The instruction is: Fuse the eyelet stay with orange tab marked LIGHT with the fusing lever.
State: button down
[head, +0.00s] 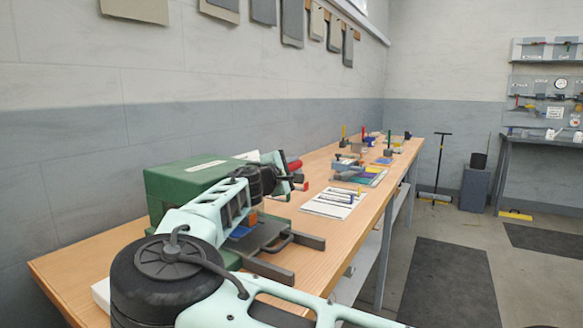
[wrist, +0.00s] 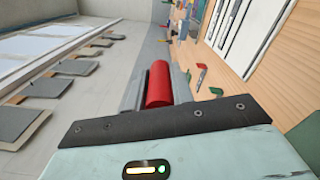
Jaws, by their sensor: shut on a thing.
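A green press (head: 175,185) stands at the near left of the bench, with a dark base and a grey metal frame in front. The red grip of its lever (head: 294,165) shows beside my gripper (head: 283,179). In the wrist view the red cylindrical grip (wrist: 158,86) lies between the grey fingers of my gripper (wrist: 160,76), which are shut on it. Under my arm, a small orange piece (head: 253,216) and a blue piece (head: 239,231) show at the press's front. I cannot read a LIGHT mark or tell how a stay is seated; my arm hides part of the press.
A white sheet (head: 322,206) with narrow pieces lies on the wooden bench (head: 312,248) beyond the press. Farther back are a colored mat (head: 372,179) and several small holders. Grey and beige pieces hang on the left wall. The floor at right is mostly open.

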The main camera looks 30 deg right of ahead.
jog(key=shift+f, duration=0.45)
jog(key=c, duration=1.2)
grip_release()
jog(key=shift+a+r, duration=0.1)
jog(key=b+v, duration=0.1)
jog(key=v, duration=1.6)
jog(key=shift+s, duration=0.15)
jog(key=shift+a, duration=0.1)
